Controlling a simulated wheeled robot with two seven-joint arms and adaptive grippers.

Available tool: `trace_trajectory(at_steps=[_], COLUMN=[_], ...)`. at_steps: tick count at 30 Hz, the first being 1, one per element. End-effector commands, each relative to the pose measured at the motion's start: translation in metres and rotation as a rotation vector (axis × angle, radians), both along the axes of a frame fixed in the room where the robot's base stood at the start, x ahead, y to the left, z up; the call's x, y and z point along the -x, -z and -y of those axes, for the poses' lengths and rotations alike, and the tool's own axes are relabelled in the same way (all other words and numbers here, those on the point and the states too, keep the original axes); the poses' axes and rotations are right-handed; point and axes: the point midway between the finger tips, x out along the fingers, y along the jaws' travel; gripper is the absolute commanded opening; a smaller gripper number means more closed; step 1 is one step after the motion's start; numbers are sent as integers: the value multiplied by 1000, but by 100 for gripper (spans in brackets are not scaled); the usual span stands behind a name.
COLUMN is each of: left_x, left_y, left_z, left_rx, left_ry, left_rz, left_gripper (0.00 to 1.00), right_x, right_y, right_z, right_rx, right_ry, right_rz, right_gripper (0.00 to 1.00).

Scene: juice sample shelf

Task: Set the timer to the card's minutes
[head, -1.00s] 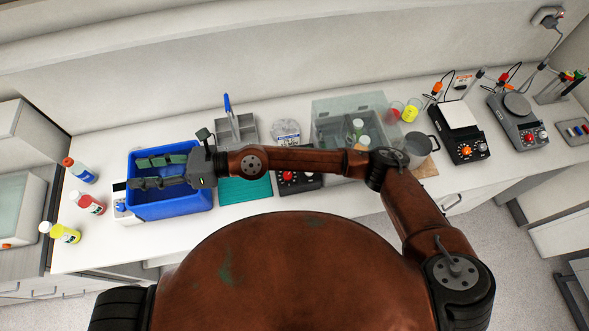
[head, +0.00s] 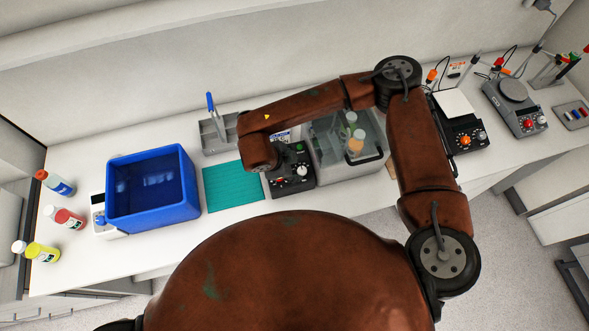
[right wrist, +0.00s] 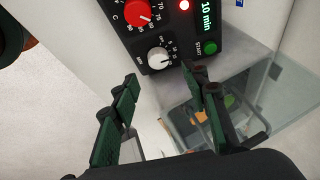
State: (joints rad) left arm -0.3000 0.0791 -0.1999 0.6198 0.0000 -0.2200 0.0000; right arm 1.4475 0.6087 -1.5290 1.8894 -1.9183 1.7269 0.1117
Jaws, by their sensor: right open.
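The black timer unit (head: 291,176) stands on the bench right of the teal mat in the head view. The right wrist view shows its face close up: a red knob (right wrist: 138,12), a pale minutes knob (right wrist: 159,59), a green START button (right wrist: 208,47) and a display (right wrist: 207,15) showing 10 min. My right gripper (right wrist: 158,75) is open and empty, its fingers apart just below the pale knob in that view; I cannot tell whether they touch it. In the head view my arm hides this gripper. My left gripper is out of view.
Left of the timer are the teal mat (head: 232,187), a blue bin (head: 152,190) and several bottles. A clear lidded box (head: 345,150) stands close on its right. A grey tray (head: 215,133) is behind. Two more devices stand at the right. Bench in front is free.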

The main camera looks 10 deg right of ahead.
Motion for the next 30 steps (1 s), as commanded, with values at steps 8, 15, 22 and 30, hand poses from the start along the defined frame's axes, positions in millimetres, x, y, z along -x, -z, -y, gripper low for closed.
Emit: trace_trajectory(at_steps=[8, 15, 22, 30], left_x=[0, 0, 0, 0], left_y=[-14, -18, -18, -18], left_z=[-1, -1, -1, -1], left_rx=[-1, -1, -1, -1], left_ry=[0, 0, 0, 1], left_rz=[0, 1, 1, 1], left_gripper=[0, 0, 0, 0], right_x=[-7, -13, -14, -14], right_y=[38, 59, 62, 61], right_z=[19, 26, 26, 26], right_rx=[-1, -3, -3, -4], right_ry=[4, 1, -2, -2], right_rz=[-7, -6, -6, -6], right_gripper=[42, 42, 42, 28])
